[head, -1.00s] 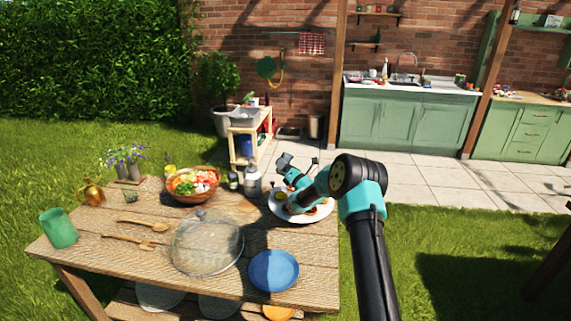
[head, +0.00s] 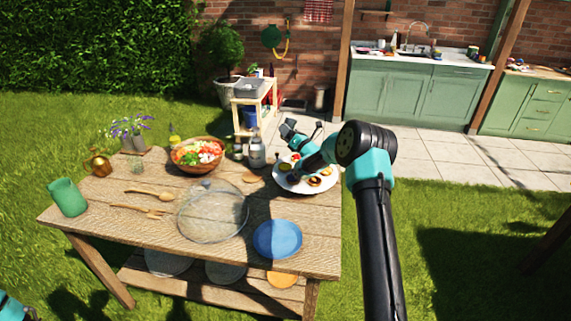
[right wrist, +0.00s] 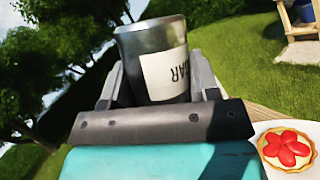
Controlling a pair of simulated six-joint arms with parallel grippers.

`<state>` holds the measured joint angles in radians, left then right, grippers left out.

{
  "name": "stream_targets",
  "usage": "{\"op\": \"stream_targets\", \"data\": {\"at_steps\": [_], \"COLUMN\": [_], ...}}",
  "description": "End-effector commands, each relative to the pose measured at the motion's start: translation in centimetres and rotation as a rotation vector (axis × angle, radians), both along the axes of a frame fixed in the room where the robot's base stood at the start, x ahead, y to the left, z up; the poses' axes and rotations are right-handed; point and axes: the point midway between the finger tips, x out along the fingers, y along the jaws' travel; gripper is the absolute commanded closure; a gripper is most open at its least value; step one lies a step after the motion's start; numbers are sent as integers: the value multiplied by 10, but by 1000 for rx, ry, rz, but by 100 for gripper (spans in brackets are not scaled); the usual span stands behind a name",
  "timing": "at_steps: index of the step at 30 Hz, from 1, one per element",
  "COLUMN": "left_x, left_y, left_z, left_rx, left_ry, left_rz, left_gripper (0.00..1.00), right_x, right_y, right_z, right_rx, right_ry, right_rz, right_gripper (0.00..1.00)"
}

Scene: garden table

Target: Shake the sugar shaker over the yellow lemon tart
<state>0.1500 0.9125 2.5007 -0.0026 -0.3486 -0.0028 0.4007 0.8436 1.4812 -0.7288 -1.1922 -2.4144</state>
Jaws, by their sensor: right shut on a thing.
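My right gripper (right wrist: 158,85) is shut on the sugar shaker (right wrist: 150,50), a grey metal cylinder. Its white label, partly cut off, reads upside down in the right wrist view. In the head view my right gripper (head: 288,128) is above the far side of a white plate (head: 283,184); the shaker is hard to make out there. Several small tarts (head: 327,171) lie on the plate, partly covered by my arm. I cannot tell which is the yellow lemon tart. A red-fruit tart (right wrist: 287,148) shows in the right wrist view.
A metal canister (head: 256,154) stands left of the plate. A salad bowl (head: 198,168), a glass dome (head: 212,212), a blue plate (head: 277,239), wooden utensils (head: 148,194) and a green cup (head: 68,197) are on the table. Bare wood shows between them.

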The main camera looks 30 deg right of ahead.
Motion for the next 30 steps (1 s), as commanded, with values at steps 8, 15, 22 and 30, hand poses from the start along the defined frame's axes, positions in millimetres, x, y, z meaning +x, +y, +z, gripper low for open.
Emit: {"op": "stream_targets", "data": {"at_steps": [8,15,22,30], "left_x": [0,0,0,0], "left_y": [0,0,0,0], "left_z": [0,0,0,0], "left_rx": [0,0,0,0], "left_ry": [0,0,0,0], "left_rz": [0,0,0,0], "left_gripper": [57,57,57,57], "right_x": [0,0,0,0], "right_y": [0,-1,-1,0], "right_z": [10,-38,-34,-34], "right_rx": [-4,3,1,5], "right_ry": [-9,8,0,3], "right_rz": [-1,-1,-1,-1], "right_gripper": [72,72,72,72]}}
